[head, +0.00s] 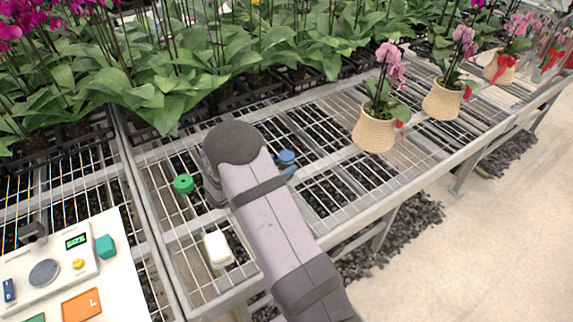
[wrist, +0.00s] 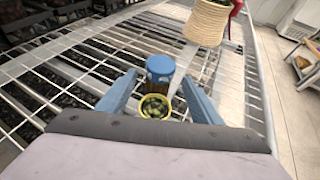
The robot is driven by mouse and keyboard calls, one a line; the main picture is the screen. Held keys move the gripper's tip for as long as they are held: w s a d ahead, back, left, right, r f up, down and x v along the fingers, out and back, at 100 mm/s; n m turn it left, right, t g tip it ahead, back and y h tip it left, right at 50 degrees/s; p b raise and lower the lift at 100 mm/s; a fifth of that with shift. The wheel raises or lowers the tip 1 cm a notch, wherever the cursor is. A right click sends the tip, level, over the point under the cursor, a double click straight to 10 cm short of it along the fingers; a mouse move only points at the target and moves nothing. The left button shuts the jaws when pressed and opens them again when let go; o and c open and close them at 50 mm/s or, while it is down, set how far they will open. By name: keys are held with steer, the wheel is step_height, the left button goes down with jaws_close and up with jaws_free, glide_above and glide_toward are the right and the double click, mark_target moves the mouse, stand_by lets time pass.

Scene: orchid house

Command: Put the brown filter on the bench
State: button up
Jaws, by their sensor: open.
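My gripper is open in the wrist view (wrist: 160,78), its two blue fingers apart over the wire bench (head: 340,190). Between the fingers is a small upright cylinder with a blue top (wrist: 160,65); it also shows in the head view as a blue round top (head: 287,157) just right of my arm. Its lower part looks brownish. Nearer to my wrist, between the fingers, is a yellow-rimmed round piece (wrist: 154,118) with a dark speckled inside. I cannot tell for sure which of these is the brown filter. Contact with the fingers is not clear.
A green round object (head: 183,184) and a white block (head: 218,248) stand on the bench left of my arm. A white board with devices (head: 120,290) lies at lower left. Potted orchids (head: 374,133) line the right; dense plants stand behind.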

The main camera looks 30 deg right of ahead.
steer(key=shift+d, duration=0.1)
steer(key=shift+p+x, duration=0.95)
steer(key=shift+x, duration=1.55)
steer(key=shift+w, duration=0.1)
steer(key=c, duration=1.3)
steer(key=shift+o, duration=0.2)
steer(key=shift+r, duration=0.15)
steer(key=shift+r+b, duration=0.75)
steer(key=shift+r, duration=4.15)
